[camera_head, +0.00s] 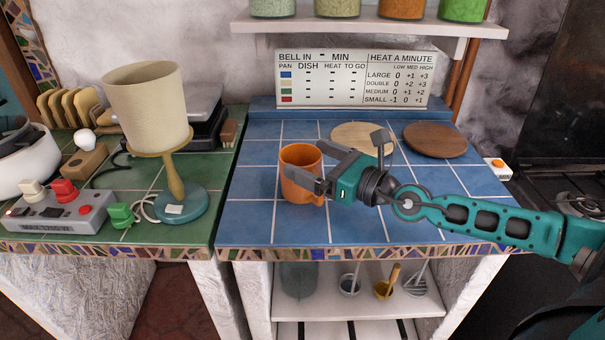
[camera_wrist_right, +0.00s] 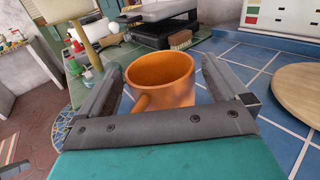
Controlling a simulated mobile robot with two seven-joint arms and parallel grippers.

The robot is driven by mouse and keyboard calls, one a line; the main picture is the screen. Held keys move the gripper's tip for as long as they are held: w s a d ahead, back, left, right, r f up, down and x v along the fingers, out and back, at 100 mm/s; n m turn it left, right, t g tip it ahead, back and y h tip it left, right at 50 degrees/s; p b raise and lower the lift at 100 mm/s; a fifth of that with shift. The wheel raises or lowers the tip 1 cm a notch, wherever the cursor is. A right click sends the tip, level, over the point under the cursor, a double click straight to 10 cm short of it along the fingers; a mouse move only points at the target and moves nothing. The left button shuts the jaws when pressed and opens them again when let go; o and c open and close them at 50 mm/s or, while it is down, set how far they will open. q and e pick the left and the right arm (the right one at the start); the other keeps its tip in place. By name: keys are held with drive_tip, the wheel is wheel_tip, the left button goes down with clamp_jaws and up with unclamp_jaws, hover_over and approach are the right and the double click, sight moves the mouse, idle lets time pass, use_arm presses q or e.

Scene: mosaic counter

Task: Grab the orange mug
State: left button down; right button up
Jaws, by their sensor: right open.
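The orange mug (camera_head: 298,176) stands upright on the blue tiled counter (camera_head: 250,215). My right gripper (camera_head: 318,166) reaches in from the right at the mug's right side, its jaws open. In the right wrist view the mug (camera_wrist_right: 165,80) shows between the two spread fingers of the gripper (camera_wrist_right: 160,95), its handle pointing toward the palm and to the lower left. I cannot tell whether a finger touches the mug. The mug looks empty inside. My left gripper is not in view.
A lamp (camera_head: 147,105) and a grey switch box (camera_head: 62,212) stand on the green counter at left. A pale round board (camera_head: 350,136) and a brown round board (camera_head: 434,140) lie behind my right arm. A sign (camera_head: 352,80) stands at the back. The counter's front left is clear.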

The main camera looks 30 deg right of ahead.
drive_tip(key=shift+w+a, duration=0.2)
drive_tip(key=shift+w, duration=0.2)
drive_tip(key=c, duration=1.4)
drive_tip(key=shift+r, duration=0.15)
